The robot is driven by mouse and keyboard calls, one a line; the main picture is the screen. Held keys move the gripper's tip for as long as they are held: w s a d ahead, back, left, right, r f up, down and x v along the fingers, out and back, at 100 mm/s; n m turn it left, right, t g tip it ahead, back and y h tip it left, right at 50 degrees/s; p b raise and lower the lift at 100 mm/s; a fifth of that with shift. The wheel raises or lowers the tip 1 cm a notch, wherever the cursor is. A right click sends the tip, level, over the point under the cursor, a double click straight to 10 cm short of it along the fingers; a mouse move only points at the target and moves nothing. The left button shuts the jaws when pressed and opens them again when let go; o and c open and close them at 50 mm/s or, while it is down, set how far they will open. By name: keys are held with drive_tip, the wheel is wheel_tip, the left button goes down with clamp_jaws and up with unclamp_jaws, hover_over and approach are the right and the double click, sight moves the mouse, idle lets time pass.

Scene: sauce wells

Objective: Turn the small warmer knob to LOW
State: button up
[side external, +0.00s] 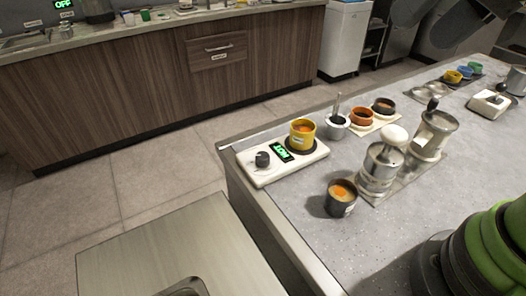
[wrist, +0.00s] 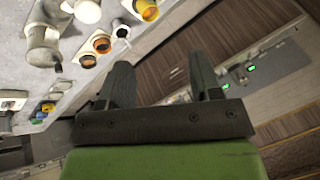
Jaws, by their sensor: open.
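The small white warmer (side external: 262,177) sits near the counter's left edge in the side view. Its dark round knob (side external: 262,159) is on the left part of its top. A small display (side external: 281,152) beside the knob glows with green letters that I cannot read surely. A yellow cup (side external: 302,130) with orange contents stands on the warmer's dark round plate. My gripper (wrist: 163,75) is open in the wrist view, with nothing between its fingers. It is away from the warmer, and the knob does not show in the wrist view.
A dark cup (side external: 341,198) stands in front of the warmer. Steel-and-glass dispensers (side external: 382,168) stand right of it. A small pot with an upright handle (side external: 336,123) and sauce cups (side external: 361,118) are behind. A second white device (side external: 488,104) is far right. The front counter is clear.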

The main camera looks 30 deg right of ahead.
drive_tip(key=w+a+f+g, duration=0.1)
drive_tip(key=w+a+f, duration=0.1)
drive_tip(key=w, duration=0.5)
drive_tip(key=m+g+h, duration=0.2)
drive_tip(key=m+g, duration=0.1)
drive_tip(key=g, duration=0.1)
hover_over(263, 154)
wheel_tip(263, 154, down, 18)
wheel_tip(263, 154, down, 10)
drive_tip(key=shift+c, duration=0.2)
drive_tip(key=c, duration=0.9)
